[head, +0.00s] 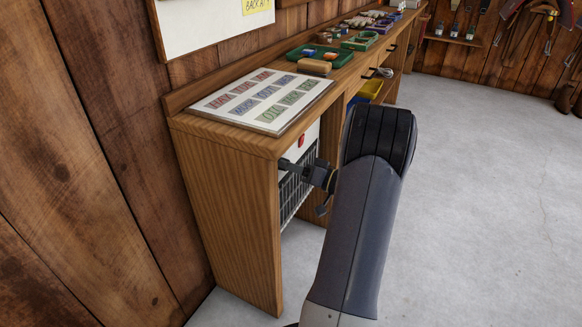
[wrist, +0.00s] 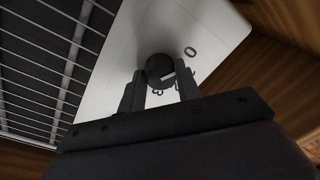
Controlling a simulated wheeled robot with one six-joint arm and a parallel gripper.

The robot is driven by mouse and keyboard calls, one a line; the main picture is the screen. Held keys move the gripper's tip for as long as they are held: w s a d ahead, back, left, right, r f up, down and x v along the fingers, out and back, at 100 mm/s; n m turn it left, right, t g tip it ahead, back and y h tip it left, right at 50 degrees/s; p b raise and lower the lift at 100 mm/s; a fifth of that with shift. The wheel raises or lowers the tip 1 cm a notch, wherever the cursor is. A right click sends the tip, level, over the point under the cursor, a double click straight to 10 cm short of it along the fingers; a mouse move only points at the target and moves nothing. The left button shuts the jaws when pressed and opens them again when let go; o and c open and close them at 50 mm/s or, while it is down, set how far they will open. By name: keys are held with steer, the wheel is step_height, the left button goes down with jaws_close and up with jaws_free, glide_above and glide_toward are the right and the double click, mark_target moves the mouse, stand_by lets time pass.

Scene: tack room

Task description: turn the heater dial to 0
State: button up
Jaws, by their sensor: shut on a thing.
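The heater (head: 309,137) is a white panel with a wire grille, under the near end of the wooden bench. Its dial (wrist: 157,65) is a round dark knob on the white panel in the wrist view. A 0 is printed to the upper right of the knob and a 3 below it; marks between them are partly hidden. A short pale mark on the knob lies at its lower right, away from the 0. My gripper (wrist: 160,82) is shut on the dial, one finger on each side. In the head view my gripper (head: 290,165) reaches the heater front; the dial is hidden there.
The bench (head: 225,215) has a solid side panel close to my gripper and a top above it. A labelled board (head: 258,102) and green trays lie on top. A red switch (head: 301,141) sits on the heater above my gripper. The floor at right is clear.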

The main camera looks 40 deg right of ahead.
stand_by(0.5)
steer(key=o, duration=1)
steer(key=shift+c, duration=0.2)
steer(key=p+v, duration=0.3)
steer(key=v, duration=0.7)
steer(key=shift+s, duration=0.35)
steer(key=shift+d+f, duration=0.1)
steer(key=shift+f, duration=0.05)
steer(key=b+x, duration=0.3)
steer(key=x, duration=0.7)
steer(key=shift+w, duration=0.35)
